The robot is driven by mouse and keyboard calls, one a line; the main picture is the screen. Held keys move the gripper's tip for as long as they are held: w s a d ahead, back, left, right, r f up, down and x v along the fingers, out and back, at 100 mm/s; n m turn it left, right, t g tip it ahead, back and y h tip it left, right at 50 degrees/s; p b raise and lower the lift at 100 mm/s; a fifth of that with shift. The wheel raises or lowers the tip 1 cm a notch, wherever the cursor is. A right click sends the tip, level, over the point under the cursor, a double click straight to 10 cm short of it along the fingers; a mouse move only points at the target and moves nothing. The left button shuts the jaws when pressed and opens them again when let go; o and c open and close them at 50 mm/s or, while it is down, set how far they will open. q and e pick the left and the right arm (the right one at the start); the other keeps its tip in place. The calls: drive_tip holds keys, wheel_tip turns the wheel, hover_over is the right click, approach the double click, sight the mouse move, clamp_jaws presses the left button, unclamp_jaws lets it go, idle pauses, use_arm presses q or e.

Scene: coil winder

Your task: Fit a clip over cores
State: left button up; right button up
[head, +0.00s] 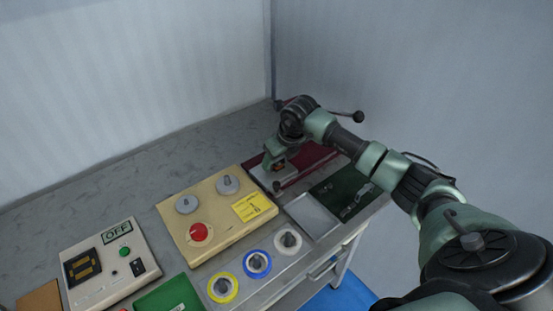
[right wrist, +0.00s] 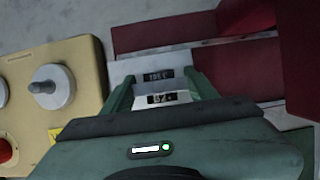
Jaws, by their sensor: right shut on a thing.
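My right gripper (head: 277,186) reaches down at the front left edge of the dark red fixture (head: 312,165). In the right wrist view its two green fingers (right wrist: 158,92) are shut on a pale grey part. Dark labels on grey surfaces show between the fingers; the nearer one seems to read "92". Whether the held part is the clip is not clear. A dark green mat (head: 336,189) to the right bears small grey pieces (head: 358,200), too small to tell apart. My left gripper is not in view.
A tan winder box (head: 205,235) with two grey posts and a red knob stands left of my gripper. An empty pale tray (head: 313,215) lies in front. Spools with yellow (head: 222,288), blue (head: 257,264) and white (head: 287,242) rims and a switch box (head: 100,268) stand nearer.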

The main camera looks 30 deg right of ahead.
drive_tip(key=o, duration=1.4)
drive_tip(key=shift+c, duration=0.2)
drive_tip(key=b+v, duration=0.1)
drive_tip(key=v, duration=0.6)
drive_tip(key=shift+r, duration=0.35)
drive_tip(key=shift+s+f, duration=0.1)
drive_tip(key=shift+s, duration=0.1)
